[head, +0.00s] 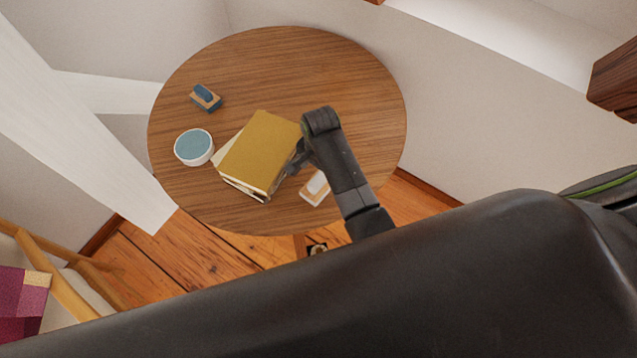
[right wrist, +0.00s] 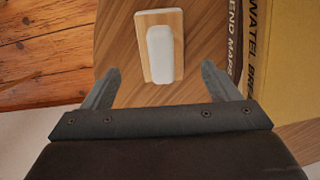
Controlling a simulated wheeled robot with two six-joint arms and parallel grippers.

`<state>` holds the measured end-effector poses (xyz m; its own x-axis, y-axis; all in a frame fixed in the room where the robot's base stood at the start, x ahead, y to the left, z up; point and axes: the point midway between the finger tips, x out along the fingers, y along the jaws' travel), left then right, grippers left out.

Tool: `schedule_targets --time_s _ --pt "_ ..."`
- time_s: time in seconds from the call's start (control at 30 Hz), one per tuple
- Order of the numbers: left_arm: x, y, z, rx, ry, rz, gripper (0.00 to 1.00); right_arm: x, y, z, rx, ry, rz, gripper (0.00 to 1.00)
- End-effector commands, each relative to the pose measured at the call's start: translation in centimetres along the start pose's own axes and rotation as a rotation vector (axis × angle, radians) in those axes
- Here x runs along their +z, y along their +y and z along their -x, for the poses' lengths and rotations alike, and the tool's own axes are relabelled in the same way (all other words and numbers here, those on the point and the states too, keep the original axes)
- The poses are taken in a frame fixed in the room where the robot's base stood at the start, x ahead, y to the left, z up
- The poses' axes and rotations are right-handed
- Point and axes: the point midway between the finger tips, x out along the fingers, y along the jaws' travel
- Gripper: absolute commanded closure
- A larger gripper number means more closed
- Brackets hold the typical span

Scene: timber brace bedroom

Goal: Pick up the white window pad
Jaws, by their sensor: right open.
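The white window pad (head: 316,186) lies on the round wooden table near its front edge, to the right of a yellow book. It has a white rounded grip on a light wooden base, and my right arm hides part of its surroundings in the head view. In the right wrist view the pad (right wrist: 165,54) is ahead of the fingertips, roughly centred between them. My right gripper (head: 297,160) is over the table beside the book; in the right wrist view its fingers (right wrist: 158,88) are spread apart with nothing between them. My left gripper is not in view.
A blue-topped block (head: 206,97) and a white round tin (head: 194,147) are farther left. The table's back right is clear.

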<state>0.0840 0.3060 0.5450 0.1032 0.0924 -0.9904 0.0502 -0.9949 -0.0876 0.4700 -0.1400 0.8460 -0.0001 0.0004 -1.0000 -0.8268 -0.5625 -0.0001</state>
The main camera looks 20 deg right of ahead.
Motion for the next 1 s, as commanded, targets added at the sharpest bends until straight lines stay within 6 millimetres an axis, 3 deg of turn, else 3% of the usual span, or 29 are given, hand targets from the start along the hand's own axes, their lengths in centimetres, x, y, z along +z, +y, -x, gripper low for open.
schedule_targets --time_s 0.27,0.6,0.97,1.0 --pt "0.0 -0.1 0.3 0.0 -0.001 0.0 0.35 0.0 0.0 -1.5 0.002 -0.001 0.0 0.18" --pt "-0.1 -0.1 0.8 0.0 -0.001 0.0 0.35 0.0 -0.2 -5.3 0.002 0.0 0.0 0.18" --pt "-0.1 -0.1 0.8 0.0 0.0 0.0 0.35 0.0 -0.2 -6.0 -0.001 0.0 -0.001 0.18" --pt "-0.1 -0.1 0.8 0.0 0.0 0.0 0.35 0.0 -0.2 -6.0 -0.001 0.0 -0.001 0.23"
